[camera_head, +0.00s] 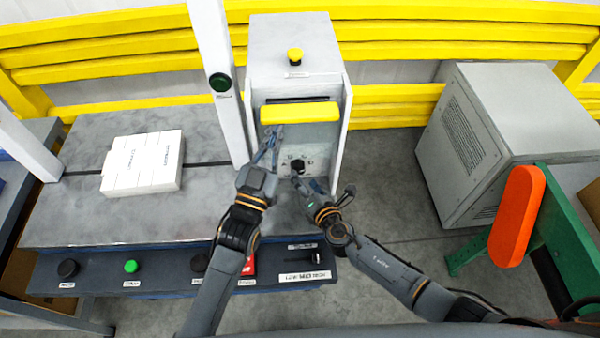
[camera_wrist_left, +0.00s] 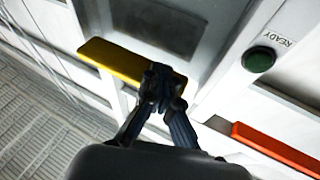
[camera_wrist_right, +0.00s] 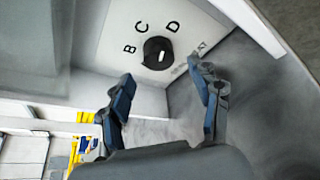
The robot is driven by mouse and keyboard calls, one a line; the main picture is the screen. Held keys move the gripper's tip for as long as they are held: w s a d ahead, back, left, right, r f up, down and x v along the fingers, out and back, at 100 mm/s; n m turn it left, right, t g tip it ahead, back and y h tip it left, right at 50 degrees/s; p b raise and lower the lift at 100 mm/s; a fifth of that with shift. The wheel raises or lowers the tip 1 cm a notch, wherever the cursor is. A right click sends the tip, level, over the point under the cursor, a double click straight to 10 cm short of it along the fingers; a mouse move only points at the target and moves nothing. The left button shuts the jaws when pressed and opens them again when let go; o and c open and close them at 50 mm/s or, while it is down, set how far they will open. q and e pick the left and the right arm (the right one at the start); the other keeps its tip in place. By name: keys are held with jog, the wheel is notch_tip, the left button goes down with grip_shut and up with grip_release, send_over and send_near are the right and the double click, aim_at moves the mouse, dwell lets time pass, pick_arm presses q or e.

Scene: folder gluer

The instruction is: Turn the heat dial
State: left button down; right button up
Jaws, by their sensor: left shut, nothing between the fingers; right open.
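The heat dial (camera_head: 297,166) is a round black knob on the white lower front panel of the grey upright unit. In the right wrist view the dial (camera_wrist_right: 157,53) has a white pointer mark, and the letters B, C and D show around it. My right gripper (camera_head: 299,181) is open just below the dial. In its wrist view the right gripper (camera_wrist_right: 165,80) has its fingers apart, short of the dial and not touching it. My left gripper (camera_head: 276,132) is shut and empty at the yellow bar (camera_head: 300,113) above the dial; its closed fingertips (camera_wrist_left: 163,75) overlap the bar in the left wrist view.
A yellow button (camera_head: 295,55) sits on top of the unit. A post with a green READY light (camera_head: 220,82) stands to its left. A white carton stack (camera_head: 143,163) lies on the table. Several knobs line the front console (camera_head: 100,275). A grey cabinet (camera_head: 510,130) stands right.

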aim_at(299, 171)
jog(key=shift+x, duration=2.15)
jog(key=shift+c, duration=0.2)
jog(key=c, duration=1.1)
